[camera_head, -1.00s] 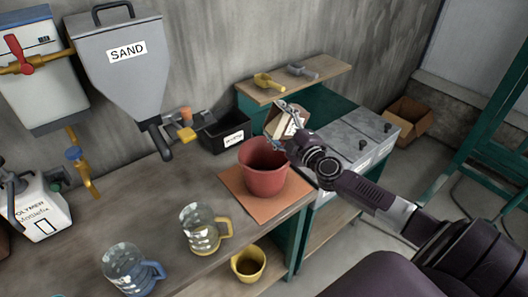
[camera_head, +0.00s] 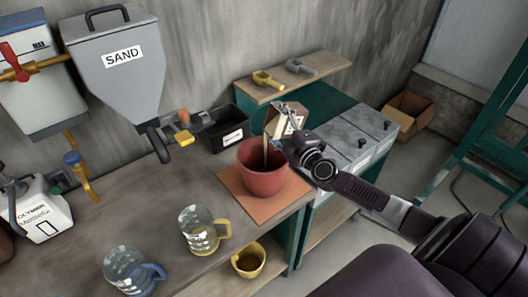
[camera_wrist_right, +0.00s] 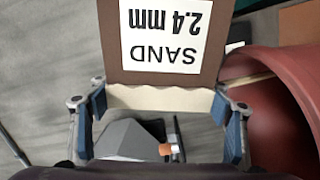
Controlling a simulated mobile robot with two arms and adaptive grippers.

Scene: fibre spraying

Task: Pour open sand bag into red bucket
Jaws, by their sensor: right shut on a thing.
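The open sand bag (camera_head: 296,124) is a brown paper bag with a white label, held tilted above the red bucket. Its label reads "SAND 2.4 mm" upside down in the right wrist view (camera_wrist_right: 165,30). My right gripper (camera_head: 281,128) is shut on the bag. A thin tan stream of sand (camera_head: 265,153) drops from the bag into the red bucket (camera_head: 264,180). The bucket stands upright on an orange mat (camera_head: 232,183); its rim and inside show at the right of the wrist view (camera_wrist_right: 265,110). My left gripper is in neither view.
A clear jug with a yellow handle (camera_head: 199,230) and a blue-handled jug (camera_head: 128,270) stand on the bench to the left. A grey SAND hopper (camera_head: 118,75) hangs on the wall. A black bin (camera_head: 228,128) stands behind the bucket, and grey lidded boxes (camera_head: 350,140) are on the right.

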